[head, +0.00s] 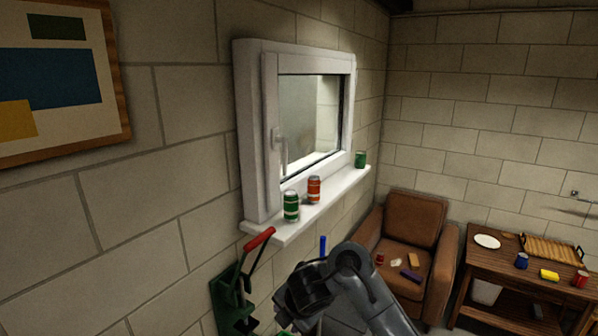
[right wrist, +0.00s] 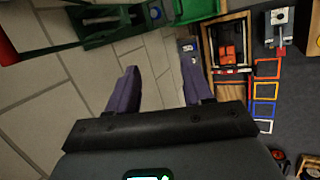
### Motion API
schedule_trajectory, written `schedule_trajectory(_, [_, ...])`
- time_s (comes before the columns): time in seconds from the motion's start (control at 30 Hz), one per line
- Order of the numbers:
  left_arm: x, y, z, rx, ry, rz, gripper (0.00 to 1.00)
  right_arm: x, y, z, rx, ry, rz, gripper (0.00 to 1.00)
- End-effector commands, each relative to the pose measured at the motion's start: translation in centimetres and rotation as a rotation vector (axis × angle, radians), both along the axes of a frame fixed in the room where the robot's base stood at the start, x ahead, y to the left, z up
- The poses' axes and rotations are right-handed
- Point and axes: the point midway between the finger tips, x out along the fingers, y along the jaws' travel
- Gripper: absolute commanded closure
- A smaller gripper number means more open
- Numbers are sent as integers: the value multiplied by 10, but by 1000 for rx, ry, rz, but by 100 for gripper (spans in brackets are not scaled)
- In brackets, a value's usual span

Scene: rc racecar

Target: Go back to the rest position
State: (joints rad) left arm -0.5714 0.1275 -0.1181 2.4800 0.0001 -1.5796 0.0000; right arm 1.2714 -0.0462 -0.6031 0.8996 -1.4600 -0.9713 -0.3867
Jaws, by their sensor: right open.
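My right gripper (right wrist: 160,62) shows in the right wrist view, its two purple fingers spread apart with nothing between them. Below the fingertips are tiled floor and, to the right, a dark mat. In the head view my dark grey arm (head: 362,285) reaches in at the bottom centre, beside a green stand with a red handle (head: 258,241). Its fingers cannot be made out there. My left gripper is in neither view.
Cans, one green (head: 291,206) and one red (head: 314,189), stand on the white windowsill (head: 330,197). A brown armchair (head: 412,222) and wooden table (head: 490,262) stand right. The wrist view shows a wooden tray (right wrist: 245,72) and coloured square frames (right wrist: 265,90).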

Motion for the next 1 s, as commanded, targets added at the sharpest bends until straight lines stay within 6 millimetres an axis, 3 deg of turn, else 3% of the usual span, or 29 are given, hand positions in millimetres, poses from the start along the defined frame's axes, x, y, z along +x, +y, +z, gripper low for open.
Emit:
schedule_trajectory(0.03, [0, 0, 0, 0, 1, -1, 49, -7, -2, -25, 2, 39, -3, 49])
schedule_trajectory(0.17, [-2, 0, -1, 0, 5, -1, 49, -32, -5, -93, 16, 148, -8, 49])
schedule_trajectory(0.3, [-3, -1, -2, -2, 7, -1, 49, -83, -2, -183, 65, 286, -20, 49])
schedule_trajectory(0.5, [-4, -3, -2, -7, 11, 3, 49, -161, 2, -281, 170, 424, -115, 49])
schedule_trajectory(0.73, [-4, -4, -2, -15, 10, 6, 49, -249, -7, -352, 278, 523, -348, 49])
schedule_trajectory(0.87, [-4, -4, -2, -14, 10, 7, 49, -295, -24, -375, 327, 558, -534, 49])
schedule_trajectory(1.0, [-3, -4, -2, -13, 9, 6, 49, -341, -55, -385, 362, 574, -779, 49])
